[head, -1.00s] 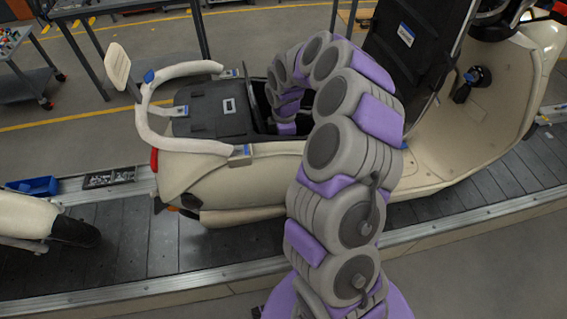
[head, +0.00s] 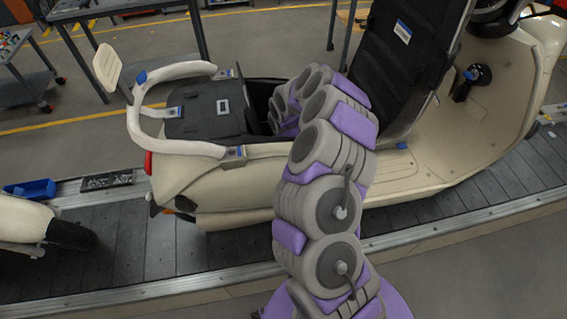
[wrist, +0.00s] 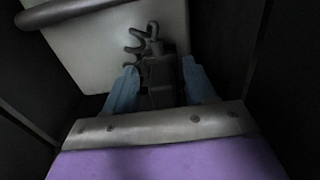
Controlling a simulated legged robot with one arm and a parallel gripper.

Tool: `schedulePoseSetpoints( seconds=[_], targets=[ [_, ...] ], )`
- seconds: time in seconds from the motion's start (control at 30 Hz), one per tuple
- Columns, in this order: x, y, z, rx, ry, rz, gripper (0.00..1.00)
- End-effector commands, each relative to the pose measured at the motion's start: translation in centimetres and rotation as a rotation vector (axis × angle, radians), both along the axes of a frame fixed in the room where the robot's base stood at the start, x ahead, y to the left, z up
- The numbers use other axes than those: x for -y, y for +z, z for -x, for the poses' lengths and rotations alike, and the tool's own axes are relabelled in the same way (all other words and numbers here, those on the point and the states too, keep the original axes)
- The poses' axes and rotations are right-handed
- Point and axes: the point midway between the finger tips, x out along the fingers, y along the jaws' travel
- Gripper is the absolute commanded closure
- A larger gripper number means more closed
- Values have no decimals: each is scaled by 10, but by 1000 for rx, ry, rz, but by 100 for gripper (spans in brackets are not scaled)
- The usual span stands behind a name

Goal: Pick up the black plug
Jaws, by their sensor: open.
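In the wrist view a dark plug-like piece (wrist: 160,76) with several short curved prongs lies against a pale panel. I take it for the black plug; the picture is dim. My gripper (wrist: 159,70) is open, with one blue finger on each side of this piece. I cannot tell whether the fingers touch it. In the head view my arm reaches into the open bay of a cream scooter (head: 185,180), and my gripper and the plug are hidden there.
Dark walls (wrist: 285,70) close in on both sides in the wrist view. The raised black seat (head: 395,70) stands right of my arm. A curved grab rail (head: 140,115) is at left. The scooter sits on a slat conveyor (head: 130,245) with a blue tray (head: 30,189) beside it.

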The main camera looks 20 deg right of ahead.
Motion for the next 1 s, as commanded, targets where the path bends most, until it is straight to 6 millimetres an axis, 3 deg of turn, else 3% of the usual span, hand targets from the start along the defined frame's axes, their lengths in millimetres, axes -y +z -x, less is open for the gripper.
schedulePoseSetpoints(
  seconds=[0.17,0.73,1.0],
  targets=[
    [-3,1,0,-1,2,3,46],
    [-1,1,0,-1,1,2,100],
    [-2,2,0,-2,1,4,100]
  ],
)
